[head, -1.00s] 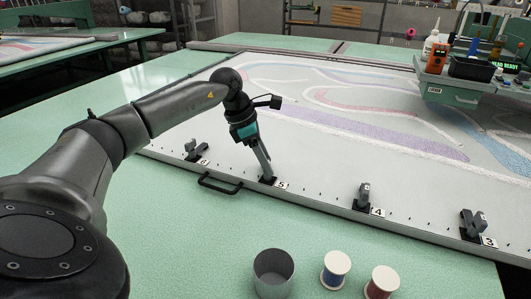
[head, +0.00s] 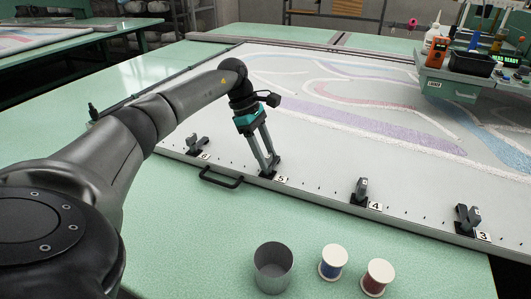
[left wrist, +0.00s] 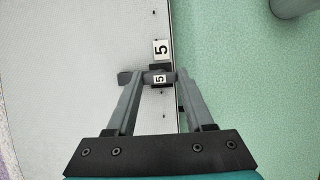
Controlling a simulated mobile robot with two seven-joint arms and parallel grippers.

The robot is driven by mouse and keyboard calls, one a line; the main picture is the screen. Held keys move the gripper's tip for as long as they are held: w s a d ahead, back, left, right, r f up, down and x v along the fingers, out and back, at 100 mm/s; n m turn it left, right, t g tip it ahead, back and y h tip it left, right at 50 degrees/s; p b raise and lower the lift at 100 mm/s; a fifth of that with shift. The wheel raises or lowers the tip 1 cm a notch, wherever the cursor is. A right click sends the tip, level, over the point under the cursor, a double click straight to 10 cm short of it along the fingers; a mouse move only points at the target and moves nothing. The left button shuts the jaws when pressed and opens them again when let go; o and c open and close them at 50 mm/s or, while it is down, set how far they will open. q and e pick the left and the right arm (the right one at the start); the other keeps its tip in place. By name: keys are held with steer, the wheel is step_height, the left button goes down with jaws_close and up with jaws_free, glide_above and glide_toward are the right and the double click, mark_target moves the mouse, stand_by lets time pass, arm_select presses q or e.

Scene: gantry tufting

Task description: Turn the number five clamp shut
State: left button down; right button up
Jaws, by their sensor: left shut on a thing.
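The number five clamp (head: 268,174) is a small dark clamp on the near edge of the pale tufting frame (head: 320,185), beside a "5" label. My left gripper (head: 269,165) reaches down to it and is shut on its grey handle. A dark bar end shows at the left finger. The fingers hide part of the clamp. My right gripper is not in view.
Clamp six (head: 197,146) stands to the left, clamps four (head: 359,191) and three (head: 467,219) to the right along the edge. A black handle (head: 220,179) projects nearby. A grey cup (head: 272,268), blue spool (head: 333,263) and red spool (head: 377,278) stand in front.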

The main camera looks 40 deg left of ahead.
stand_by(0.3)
arm_select(q)
steer(key=shift+c, duration=1.4)
jaws_free()
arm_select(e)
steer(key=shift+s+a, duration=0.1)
arm_select(q)
steer(key=p+v, duration=0.1)
steer(key=v, duration=0.1)
steer(key=shift+a+r, duration=0.2)
steer(key=shift+r, duration=0.2)
steer(key=s+a, duration=0.1)
steer(key=a, duration=0.4)
steer(key=s+a, duration=0.1)
steer(key=a, duration=0.2)
steer(key=shift+s+a+r, duration=0.1)
steer(key=shift+s+a, duration=0.05)
steer(key=shift+s, duration=0.15)
steer(key=shift+s+a, duration=0.15)
steer(key=shift+a, duration=0.75)
steer(key=shift+s+a+b, duration=0.3)
steer(key=shift+a+b, duration=0.05)
steer(key=shift+a, duration=0.3)
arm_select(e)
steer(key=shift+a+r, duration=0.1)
